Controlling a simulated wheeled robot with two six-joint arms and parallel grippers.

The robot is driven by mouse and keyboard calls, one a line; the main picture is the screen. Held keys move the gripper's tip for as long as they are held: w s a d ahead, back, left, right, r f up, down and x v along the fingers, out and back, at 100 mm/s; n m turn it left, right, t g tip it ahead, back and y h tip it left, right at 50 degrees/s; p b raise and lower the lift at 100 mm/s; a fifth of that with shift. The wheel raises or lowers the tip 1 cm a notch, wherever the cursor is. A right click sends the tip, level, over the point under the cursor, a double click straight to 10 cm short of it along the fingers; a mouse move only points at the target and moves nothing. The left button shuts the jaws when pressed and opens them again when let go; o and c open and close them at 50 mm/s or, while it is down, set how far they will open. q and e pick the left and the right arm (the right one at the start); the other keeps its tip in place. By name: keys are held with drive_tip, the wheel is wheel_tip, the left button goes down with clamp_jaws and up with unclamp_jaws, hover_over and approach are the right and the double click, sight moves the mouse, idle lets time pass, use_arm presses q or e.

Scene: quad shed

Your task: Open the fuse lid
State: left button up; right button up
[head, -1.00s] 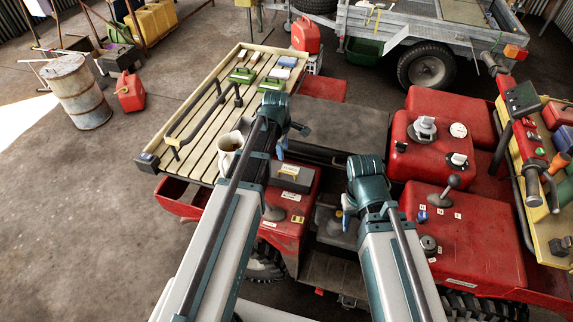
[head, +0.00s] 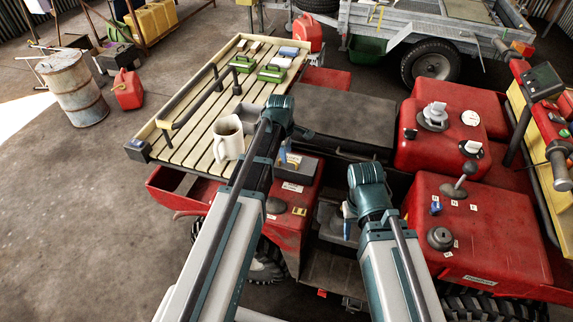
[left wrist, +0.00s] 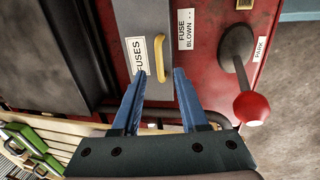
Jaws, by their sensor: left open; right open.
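The fuse lid (head: 297,170) is a grey panel on the red body, just past my left arm in the head view. Contact cannot be told. In the head view my left gripper (head: 284,156) partly covers the lid. My right gripper (head: 347,218) is open over the footwell, its fingers mostly hidden.
A lever with a red knob (left wrist: 251,108) stands right of the lid in the left wrist view, near a FUSE BLOWN label (left wrist: 185,30). Red tank bodies (head: 440,150) stand at right.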

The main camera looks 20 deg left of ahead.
sight(290, 158)
use_arm(q)
drive_tip(key=shift+w+f+b, duration=0.15)
drive_tip(key=shift+f+b, duration=0.35)
drive_tip(key=shift+f, duration=0.25)
drive_tip(key=shift+w+f+b, duration=0.15)
drive_tip(key=shift+f+b, duration=0.35)
drive_tip(key=shift+f, duration=0.25)
use_arm(e)
wheel_tip(290, 158, down, 3)
drive_tip(key=shift+r, duration=0.1)
use_arm(q)
drive_tip(key=shift+r, duration=0.1)
clamp_jaws()
